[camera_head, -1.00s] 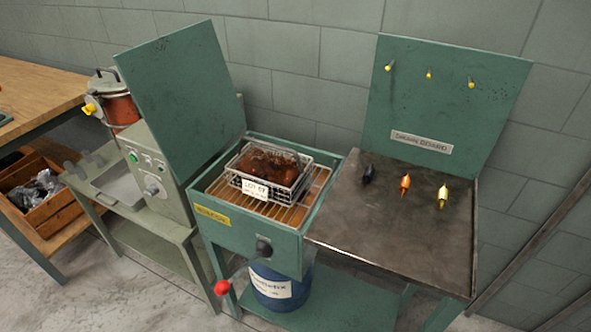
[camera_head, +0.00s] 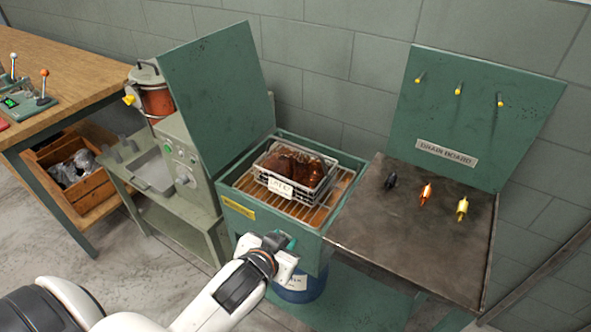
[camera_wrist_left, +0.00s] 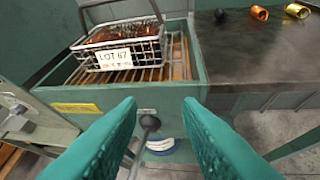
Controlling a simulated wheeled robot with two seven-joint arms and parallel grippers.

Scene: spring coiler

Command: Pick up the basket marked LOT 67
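The wire basket (camera_head: 297,170) with a white tag sits on the slatted rack inside the open green tank (camera_head: 318,243). In the left wrist view the basket (camera_wrist_left: 118,50) carries a tag reading LOT 67, holds brown contents and has a handle arching over it. My left gripper (camera_head: 284,243) is in front of the tank, below and apart from the basket. In the left wrist view its two teal fingers (camera_wrist_left: 160,130) stand apart with nothing between them. My right gripper is not in view.
The tank's lid (camera_head: 217,95) stands raised on the left. A metal drain board (camera_head: 410,225) with three small coloured pieces lies to the right. A dark knob (camera_wrist_left: 150,122) on a rod is at the tank's front, and a blue drum (camera_head: 300,290) stands below.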

